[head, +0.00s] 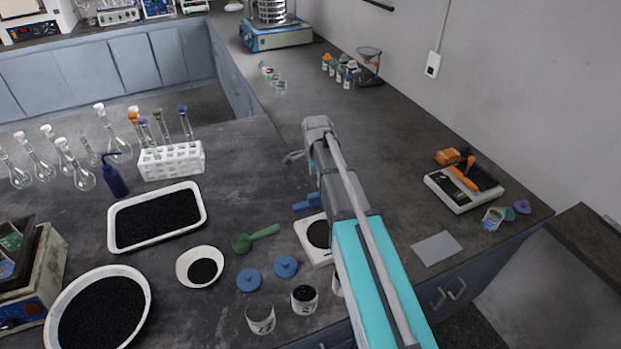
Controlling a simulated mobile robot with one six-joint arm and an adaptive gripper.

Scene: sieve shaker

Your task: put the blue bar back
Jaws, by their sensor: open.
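A small blue piece (307,202), which looks like the blue bar, lies on the dark bench just left of my arm. My arm may hide part of it. My gripper (292,157) points left, farther back than the blue piece and apart from it in the picture. The gripper is open, with nothing seen between its fingers. The sieve shaker (275,38), with a blue base and stacked metal sieves, stands at the back. I cannot tell where on it the bar belongs.
A white test tube rack (171,161), a white tray (157,216) of black grains and a green scoop (255,238) are left of my arm. The bench between my gripper and the shaker is mostly clear.

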